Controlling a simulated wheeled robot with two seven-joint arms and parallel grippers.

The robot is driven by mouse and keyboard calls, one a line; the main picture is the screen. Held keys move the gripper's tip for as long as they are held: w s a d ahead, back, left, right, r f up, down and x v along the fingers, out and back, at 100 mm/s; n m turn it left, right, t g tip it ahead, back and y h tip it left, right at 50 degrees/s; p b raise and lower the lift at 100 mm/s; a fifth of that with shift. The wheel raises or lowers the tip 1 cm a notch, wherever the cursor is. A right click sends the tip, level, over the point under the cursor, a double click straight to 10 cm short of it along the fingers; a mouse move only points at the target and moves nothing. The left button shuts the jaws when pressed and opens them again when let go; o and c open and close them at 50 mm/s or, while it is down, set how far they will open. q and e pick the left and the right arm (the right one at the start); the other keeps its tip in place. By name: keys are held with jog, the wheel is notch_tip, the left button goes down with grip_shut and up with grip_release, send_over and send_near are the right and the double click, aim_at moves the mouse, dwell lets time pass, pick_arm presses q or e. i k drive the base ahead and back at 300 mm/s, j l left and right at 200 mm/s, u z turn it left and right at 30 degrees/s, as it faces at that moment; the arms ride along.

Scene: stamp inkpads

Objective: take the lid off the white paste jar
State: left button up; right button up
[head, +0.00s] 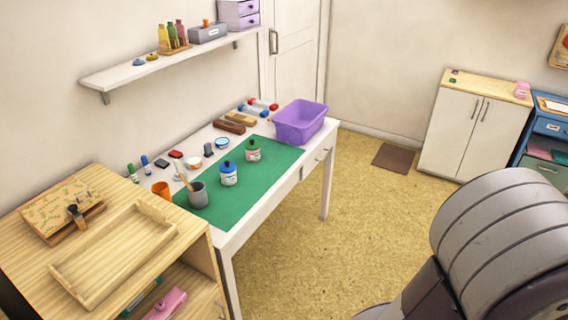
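A white jar (229,180) with a blue lid (228,166) stands upright on the green mat (215,212) on the white table. Its lid sits on top of it. A second jar (253,155), pinkish with a dark green lid, stands on the mat behind it to the right. The labels are too small to read. Neither of my grippers is in view.
A grey cup (198,196) with a brush stands left of the jars, near an orange cup (162,190). A purple bin (300,122) stands at the table's far end. A wooden cabinet (186,244) adjoins the near end. Floor is clear right of the table.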

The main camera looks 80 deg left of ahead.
aim_at(229, 179)
jog(key=u, duration=3.25)
